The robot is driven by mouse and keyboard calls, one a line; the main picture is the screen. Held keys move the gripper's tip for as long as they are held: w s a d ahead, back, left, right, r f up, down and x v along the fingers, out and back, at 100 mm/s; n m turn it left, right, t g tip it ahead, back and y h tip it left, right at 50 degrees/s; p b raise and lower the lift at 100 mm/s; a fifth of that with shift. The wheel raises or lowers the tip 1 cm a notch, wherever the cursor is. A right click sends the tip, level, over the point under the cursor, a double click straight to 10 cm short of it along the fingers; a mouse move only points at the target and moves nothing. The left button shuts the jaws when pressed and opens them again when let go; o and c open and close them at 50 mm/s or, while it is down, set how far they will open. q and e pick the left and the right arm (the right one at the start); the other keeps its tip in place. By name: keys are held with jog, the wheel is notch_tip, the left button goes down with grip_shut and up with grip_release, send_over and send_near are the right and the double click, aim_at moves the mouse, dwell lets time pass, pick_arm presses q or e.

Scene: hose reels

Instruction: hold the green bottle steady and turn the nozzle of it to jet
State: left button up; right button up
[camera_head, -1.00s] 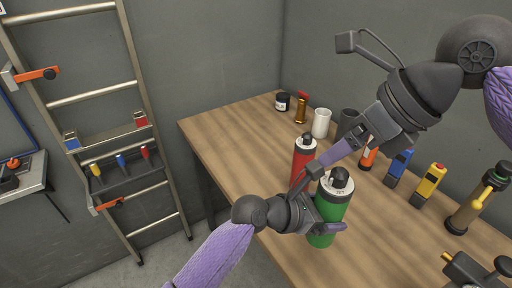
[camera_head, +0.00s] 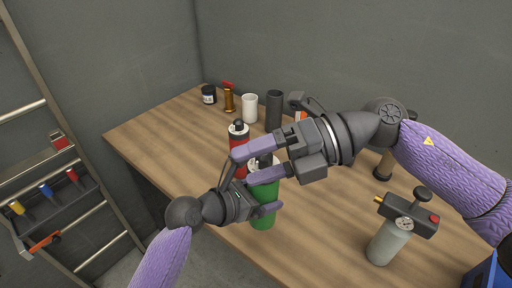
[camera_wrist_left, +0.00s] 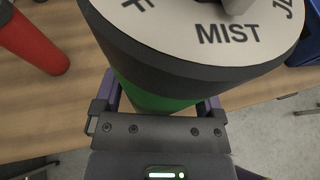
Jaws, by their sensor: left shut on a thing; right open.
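The green bottle (camera_head: 264,213) stands upright near the table's front edge. My left gripper (camera_head: 249,203) is shut around its body; the left wrist view shows the fingers (camera_wrist_left: 162,98) on both sides of the green body (camera_wrist_left: 150,92). The bottle's pale top (camera_wrist_left: 185,38) carries the labels MIST, part of JET and a letter F. The grey nozzle (camera_wrist_left: 238,6) is cut off by the picture's edge, so its setting is unclear. In the head view my right gripper (camera_head: 258,163) is open, its purple fingers around the dark nozzle (camera_head: 266,159); contact cannot be told.
A red bottle (camera_head: 238,150) stands close behind the green one. A grey canister with gauge (camera_head: 387,243) is at right. The table's left part is bare.

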jog(key=w+d+f+m+t+y, duration=0.1)
jog(key=d+m+t+y, duration=0.1)
jog(key=d+m, duration=0.35)
jog(key=d+f+m+t+y, duration=0.2)
jog(key=m+t, duration=0.1)
jog(key=m, duration=0.6)
jog(key=m+t+h, duration=0.2)
jog(key=m+t, duration=0.4)
jog(key=m, duration=0.7)
send_near(272, 158)
jog(key=x, duration=0.9)
jog(key=shift+w+a+f, duration=0.1)
jog(key=shift+w, duration=0.05)
jog(key=shift+w+a, duration=0.1)
jog(key=shift+a, duration=0.1)
grip_shut()
